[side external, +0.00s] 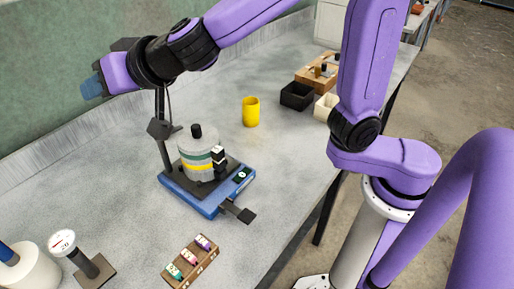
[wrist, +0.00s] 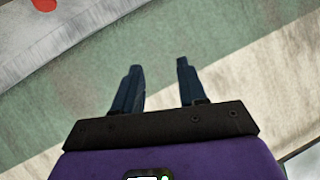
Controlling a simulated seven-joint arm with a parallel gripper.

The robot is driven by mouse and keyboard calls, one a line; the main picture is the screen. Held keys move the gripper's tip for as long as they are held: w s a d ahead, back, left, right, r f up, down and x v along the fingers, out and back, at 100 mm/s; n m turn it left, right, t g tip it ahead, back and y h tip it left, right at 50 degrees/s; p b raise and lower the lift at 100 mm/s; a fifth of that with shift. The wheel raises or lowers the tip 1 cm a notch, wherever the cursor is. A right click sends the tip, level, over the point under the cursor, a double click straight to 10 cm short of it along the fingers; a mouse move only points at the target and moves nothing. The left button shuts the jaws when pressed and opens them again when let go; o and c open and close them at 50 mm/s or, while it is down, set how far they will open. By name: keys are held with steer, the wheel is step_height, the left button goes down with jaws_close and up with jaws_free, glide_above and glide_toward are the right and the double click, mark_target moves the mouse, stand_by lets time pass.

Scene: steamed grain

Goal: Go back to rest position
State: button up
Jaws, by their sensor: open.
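My gripper is at the upper left of the side external view (side external: 92,87), raised above the bench and close to the green wall. Its dark blue fingers stand apart in the wrist view (wrist: 158,67), with nothing between them. Only green and pale surfaces lie beyond the fingers there. In the side external view the gripper points left, away from the blue-based device (side external: 207,207), and is apart from everything on the bench.
The device carries a striped grey cylinder (side external: 197,145) and an upright post (side external: 161,130). A yellow cup (side external: 251,112), black bin (side external: 297,96), cream bin (side external: 325,108) and wooden rack (side external: 311,78) stand behind. A vial rack (side external: 191,262) and dial gauge (side external: 63,243) are in front.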

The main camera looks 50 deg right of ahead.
steer(key=s+d+f+n+g+y, duration=0.3)
steer(key=s+f+n+g, duration=0.15)
steer(key=s, duration=0.45)
steer(key=s+d+f+n+g+y, duration=0.25)
steer(key=s+n+g, duration=0.3)
steer(key=s, duration=0.35)
steer(key=s+d+f+n+h, duration=0.1)
steer(key=s+d+f+h, duration=0.1)
steer(key=d, duration=0.5)
steer(key=s+d+f+n+g+h, duration=0.1)
steer(key=s+d+f+h, duration=0.2)
steer(key=d, duration=0.4)
steer(key=s+d+f+n+g+h, duration=0.1)
steer(key=s+d+f+h, duration=0.2)
steer(key=d, duration=0.4)
steer(key=shift+s+d+h, duration=0.35)
steer(key=shift+s, duration=0.55)
